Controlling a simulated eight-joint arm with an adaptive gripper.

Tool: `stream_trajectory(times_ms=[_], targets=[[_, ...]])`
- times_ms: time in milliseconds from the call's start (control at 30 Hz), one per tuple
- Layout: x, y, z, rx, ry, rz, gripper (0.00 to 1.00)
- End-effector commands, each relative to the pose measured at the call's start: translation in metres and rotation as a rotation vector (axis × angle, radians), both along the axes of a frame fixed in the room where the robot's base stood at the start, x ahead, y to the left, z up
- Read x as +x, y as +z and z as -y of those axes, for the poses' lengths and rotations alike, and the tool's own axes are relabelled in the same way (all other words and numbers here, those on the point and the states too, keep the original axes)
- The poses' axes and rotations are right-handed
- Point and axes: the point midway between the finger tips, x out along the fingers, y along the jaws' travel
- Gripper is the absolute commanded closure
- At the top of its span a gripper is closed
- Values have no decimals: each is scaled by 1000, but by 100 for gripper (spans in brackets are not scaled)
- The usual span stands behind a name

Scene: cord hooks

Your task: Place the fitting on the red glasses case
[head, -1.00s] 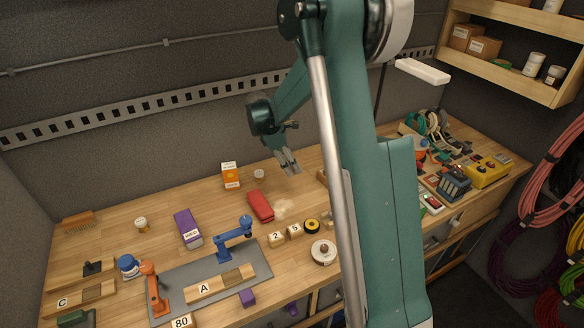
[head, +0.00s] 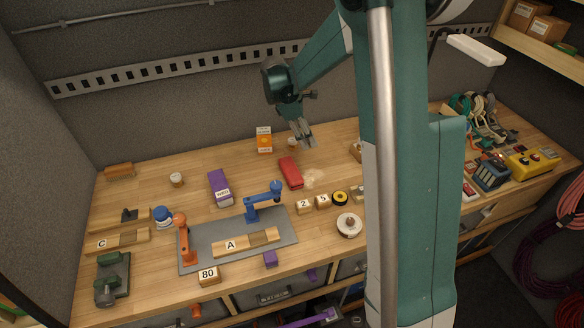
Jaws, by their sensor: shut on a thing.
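The red glasses case (head: 291,172) lies on the wooden bench, right of the purple box. My gripper (head: 308,142) points down above the bench, behind and slightly right of the case, and apart from it. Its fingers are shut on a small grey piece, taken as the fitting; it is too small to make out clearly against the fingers. The top of the case looks bare.
A small jar (head: 292,143) and an orange-and-white carton (head: 264,140) stand behind the case. A purple box (head: 219,188) is to its left. Numbered blocks (head: 304,207), a yellow-and-black roll (head: 340,198) and a white spool (head: 349,225) sit in front.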

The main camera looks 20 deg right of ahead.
Motion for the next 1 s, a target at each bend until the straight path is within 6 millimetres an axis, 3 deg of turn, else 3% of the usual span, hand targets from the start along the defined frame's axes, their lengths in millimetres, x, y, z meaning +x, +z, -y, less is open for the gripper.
stream_trajectory(times_ms=[200,400,1000], targets=[[-14,15,-47,0,33,-1,89],[-22,22,-70,-1,48,-2,89],[-24,16,-74,-1,51,-1,89]])
